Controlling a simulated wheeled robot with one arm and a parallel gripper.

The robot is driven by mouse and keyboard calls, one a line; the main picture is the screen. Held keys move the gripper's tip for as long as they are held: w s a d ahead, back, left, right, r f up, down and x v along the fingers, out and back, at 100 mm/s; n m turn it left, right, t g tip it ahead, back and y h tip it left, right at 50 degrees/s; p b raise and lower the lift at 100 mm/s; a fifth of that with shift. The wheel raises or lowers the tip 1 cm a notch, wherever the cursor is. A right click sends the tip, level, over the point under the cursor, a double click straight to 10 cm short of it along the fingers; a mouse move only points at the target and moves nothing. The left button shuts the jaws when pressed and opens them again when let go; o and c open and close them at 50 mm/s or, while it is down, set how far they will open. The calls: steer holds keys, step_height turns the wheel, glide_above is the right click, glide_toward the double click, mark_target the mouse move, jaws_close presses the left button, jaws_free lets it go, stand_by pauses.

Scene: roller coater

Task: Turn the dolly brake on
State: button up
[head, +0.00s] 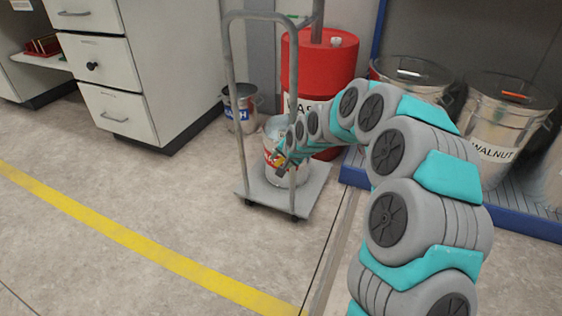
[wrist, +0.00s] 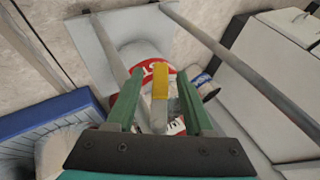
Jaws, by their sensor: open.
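The dolly (head: 310,195) is a grey flat platform on small casters with a tall grey tube handle; its platform also shows in the wrist view (wrist: 118,27). A white, red-labelled bucket (head: 287,178) stands on it. My gripper (head: 281,160) is in front of the bucket, close to the handle. In the wrist view its two green fingers (wrist: 159,74) are apart. A short bar with a yellow end (wrist: 160,84), perhaps the brake lever, shows between them. I cannot tell whether the fingers touch it, and the gripper hides its lower end.
A red drum (head: 318,65) stands behind the dolly, and a small bucket (head: 241,105) behind its left side. A white drawer cabinet (head: 180,60) is at left. Metal bins (head: 500,110) stand on a blue-edged pallet at right. The floor left of the dolly is clear.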

jaws_close()
stand_by(0.4)
stand_by(1.0)
